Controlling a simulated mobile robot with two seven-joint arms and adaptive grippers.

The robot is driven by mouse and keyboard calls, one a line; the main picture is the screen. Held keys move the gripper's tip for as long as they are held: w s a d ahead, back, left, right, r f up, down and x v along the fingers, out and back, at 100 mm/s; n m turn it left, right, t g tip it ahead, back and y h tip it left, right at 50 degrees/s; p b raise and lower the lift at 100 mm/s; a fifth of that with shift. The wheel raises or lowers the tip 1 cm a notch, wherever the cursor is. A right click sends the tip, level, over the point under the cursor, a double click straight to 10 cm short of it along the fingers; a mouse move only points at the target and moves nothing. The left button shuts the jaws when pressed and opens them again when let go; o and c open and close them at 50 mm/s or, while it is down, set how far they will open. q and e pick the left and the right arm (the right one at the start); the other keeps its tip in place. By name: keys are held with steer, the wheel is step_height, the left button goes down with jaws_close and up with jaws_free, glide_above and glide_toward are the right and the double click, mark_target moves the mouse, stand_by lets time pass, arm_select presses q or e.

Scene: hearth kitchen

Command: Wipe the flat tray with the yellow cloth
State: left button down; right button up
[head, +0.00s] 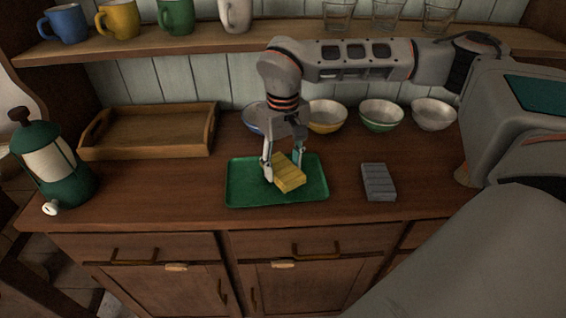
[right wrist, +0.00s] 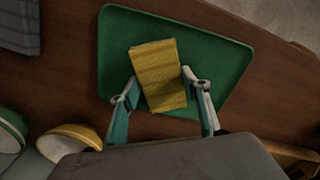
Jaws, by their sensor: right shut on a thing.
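The flat green tray (head: 240,188) lies on the wooden counter, left of the grey folded cloth. The yellow cloth (head: 290,178), a folded block, is over the tray between the fingers of my right gripper (head: 283,172). In the right wrist view, the yellow cloth (right wrist: 157,68) sits between the two fingertips of my right gripper (right wrist: 158,90), with the green tray (right wrist: 222,65) behind it. My right gripper is shut on the cloth. I cannot tell whether the cloth touches the tray. My left gripper is not in view.
A grey folded cloth (head: 379,182) lies right of the tray. Bowls (head: 381,114) stand behind. A wooden tray with handles (head: 150,150) and a green dispenser (head: 52,165) are at left. Mugs (head: 118,20) and glasses (head: 388,14) stand on the shelf above. The counter's front strip is clear.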

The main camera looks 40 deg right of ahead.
steer(key=shift+f, duration=0.75)
steer(key=shift+a, duration=0.1)
steer(key=shift+w+a+r, duration=0.15)
steer(key=shift+w+a, duration=0.2)
steer(key=shift+a, duration=0.25)
steer(key=shift+w+a+p, duration=0.25)
steer(key=shift+a, duration=0.25)
steer(key=shift+w+a+p, duration=0.25)
steer(key=shift+a, duration=0.2)
steer(key=shift+p, duration=0.35)
steer(key=shift+s+d+p, duration=0.35)
steer(key=shift+d+p, duration=0.15)
steer(key=shift+d, duration=0.15)
steer(key=shift+s+d+p, duration=0.35)
steer(key=shift+d+p, duration=0.1)
steer(key=shift+d, duration=0.2)
steer(key=shift+s+d, duration=0.15)
steer(key=shift+d, duration=0.1)
steer(key=shift+s+d+f, duration=0.1)
steer(key=shift+f, duration=0.15)
steer(key=shift+p, duration=0.3)
